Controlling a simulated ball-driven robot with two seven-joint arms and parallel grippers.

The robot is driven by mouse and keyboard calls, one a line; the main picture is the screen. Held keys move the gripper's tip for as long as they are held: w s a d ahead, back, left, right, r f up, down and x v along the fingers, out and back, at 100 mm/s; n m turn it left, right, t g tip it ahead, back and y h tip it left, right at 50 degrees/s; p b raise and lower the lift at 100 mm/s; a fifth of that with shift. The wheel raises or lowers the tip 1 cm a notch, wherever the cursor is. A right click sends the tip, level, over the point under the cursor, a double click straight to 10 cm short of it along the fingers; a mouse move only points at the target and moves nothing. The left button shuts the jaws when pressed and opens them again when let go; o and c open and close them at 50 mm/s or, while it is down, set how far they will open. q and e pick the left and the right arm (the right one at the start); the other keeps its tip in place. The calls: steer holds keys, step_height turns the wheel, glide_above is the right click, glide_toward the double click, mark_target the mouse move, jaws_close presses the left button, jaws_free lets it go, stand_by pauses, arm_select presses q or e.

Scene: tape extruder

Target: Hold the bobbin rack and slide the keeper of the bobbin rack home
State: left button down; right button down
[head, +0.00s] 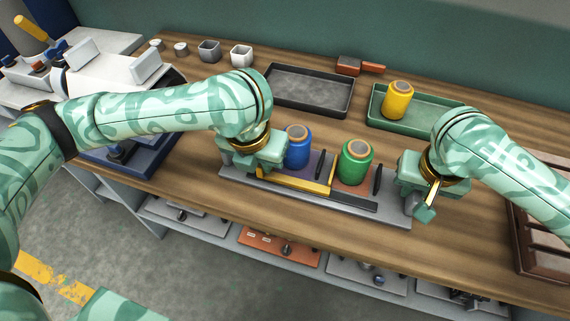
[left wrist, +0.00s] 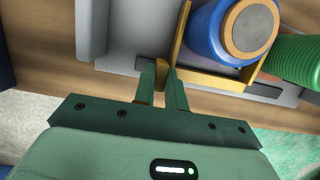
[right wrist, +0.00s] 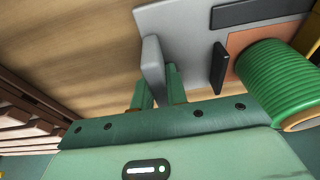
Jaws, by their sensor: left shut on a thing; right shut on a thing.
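The grey bobbin rack (head: 390,212) lies along the front of the wooden bench. A blue bobbin (head: 299,150) and a green bobbin (head: 354,166) stand upright on it. The yellow keeper (head: 290,183) runs along the blue bobbin's front, with a cross arm between the bobbins; the green bobbin stands outside it. My left gripper (left wrist: 163,82) is shut on the keeper's end tab (left wrist: 162,70), left of the blue bobbin. My right gripper (right wrist: 155,88) is shut on the grey upright plate (right wrist: 153,58) at the rack's right end. In the head view, my grippers largely hide both grips.
Behind the rack are an empty dark tray (head: 308,92) and a green tray (head: 430,122) holding a yellow bobbin (head: 397,100). A brown slotted rack (head: 530,235) stands at the far right. Black upright stops (right wrist: 219,68) sit beside the green bobbin.

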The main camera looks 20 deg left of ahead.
arm_select(q)
steer(key=shift+d, duration=1)
arm_select(e)
steer(key=shift+a, duration=0.1)
arm_select(q)
steer(key=c, duration=1.4)
jaws_free()
steer(key=shift+o, duration=0.2)
steer(key=v, duration=0.8)
steer(key=o, duration=0.6)
steer(key=shift+c, duration=0.2)
